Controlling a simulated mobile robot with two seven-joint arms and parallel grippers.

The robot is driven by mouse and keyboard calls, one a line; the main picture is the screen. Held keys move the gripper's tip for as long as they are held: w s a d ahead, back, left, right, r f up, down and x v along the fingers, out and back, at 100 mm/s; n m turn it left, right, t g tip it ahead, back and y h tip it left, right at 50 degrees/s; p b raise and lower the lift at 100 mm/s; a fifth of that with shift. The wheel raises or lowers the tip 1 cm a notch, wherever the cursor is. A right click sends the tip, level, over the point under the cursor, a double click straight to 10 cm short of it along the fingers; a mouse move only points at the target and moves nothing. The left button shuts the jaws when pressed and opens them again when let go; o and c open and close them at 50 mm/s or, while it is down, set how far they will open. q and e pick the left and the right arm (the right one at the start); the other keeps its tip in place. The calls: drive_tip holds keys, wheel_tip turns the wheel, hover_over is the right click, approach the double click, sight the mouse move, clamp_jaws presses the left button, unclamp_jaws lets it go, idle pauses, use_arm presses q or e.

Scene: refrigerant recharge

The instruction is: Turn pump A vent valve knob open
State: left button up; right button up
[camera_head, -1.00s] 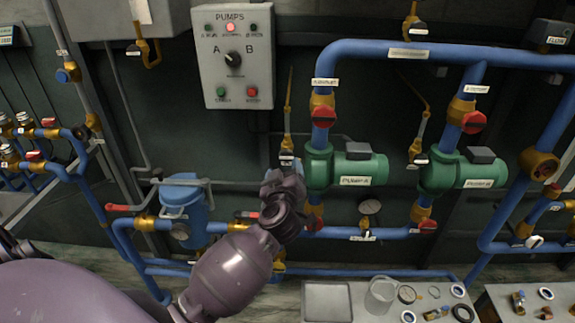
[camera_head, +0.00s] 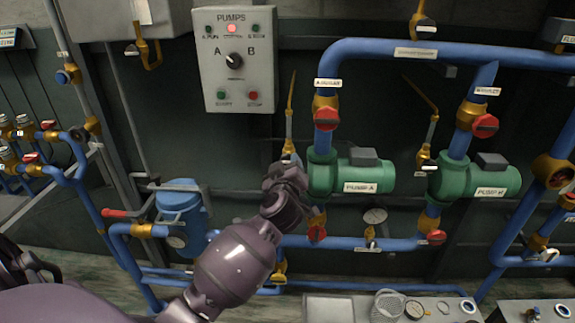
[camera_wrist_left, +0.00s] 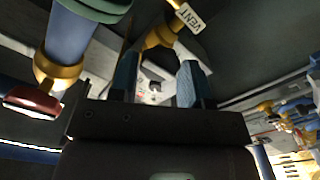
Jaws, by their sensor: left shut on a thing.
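Pump A (camera_head: 350,176) is a green pump on blue pipe in the head view. My left gripper (camera_head: 285,185) is just left of it, at the foot of a thin brass-and-grey vent line (camera_head: 290,100). In the left wrist view my left gripper (camera_wrist_left: 158,76) has its two blue-grey fingers on either side of a small pale part, and it is shut on what appears to be the vent valve knob. A brass fitting (camera_wrist_left: 160,36) and a white VENT tag (camera_wrist_left: 189,17) show just beyond the fingertips. In the head view my gripper hides the knob. My right gripper is out of view.
Pump B (camera_head: 480,180) stands to the right. Red-handled valves (camera_head: 326,118) sit above and below the pumps. A blue canister (camera_head: 181,205) is on the left. The pumps panel (camera_head: 235,60) hangs above. A bench (camera_head: 335,308) with small parts lies below.

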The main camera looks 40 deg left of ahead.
use_arm(q)
drive_tip(key=n, duration=0.1)
drive_tip(key=n+p, duration=0.1)
drive_tip(key=shift+r+n, duration=0.3)
drive_tip(key=shift+f+n+p, duration=0.1)
drive_tip(key=shift+n+p, duration=0.3)
drive_tip(key=shift+n, duration=0.4)
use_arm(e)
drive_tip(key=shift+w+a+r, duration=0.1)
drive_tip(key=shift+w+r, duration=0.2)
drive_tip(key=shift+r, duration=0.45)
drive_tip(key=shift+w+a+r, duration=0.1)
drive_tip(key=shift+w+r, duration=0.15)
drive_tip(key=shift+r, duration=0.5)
use_arm(q)
drive_tip(key=shift+n+p, duration=0.3)
drive_tip(key=shift+n, duration=0.4)
drive_tip(key=shift+n+p, duration=0.3)
drive_tip(key=shift+n, duration=1.3)
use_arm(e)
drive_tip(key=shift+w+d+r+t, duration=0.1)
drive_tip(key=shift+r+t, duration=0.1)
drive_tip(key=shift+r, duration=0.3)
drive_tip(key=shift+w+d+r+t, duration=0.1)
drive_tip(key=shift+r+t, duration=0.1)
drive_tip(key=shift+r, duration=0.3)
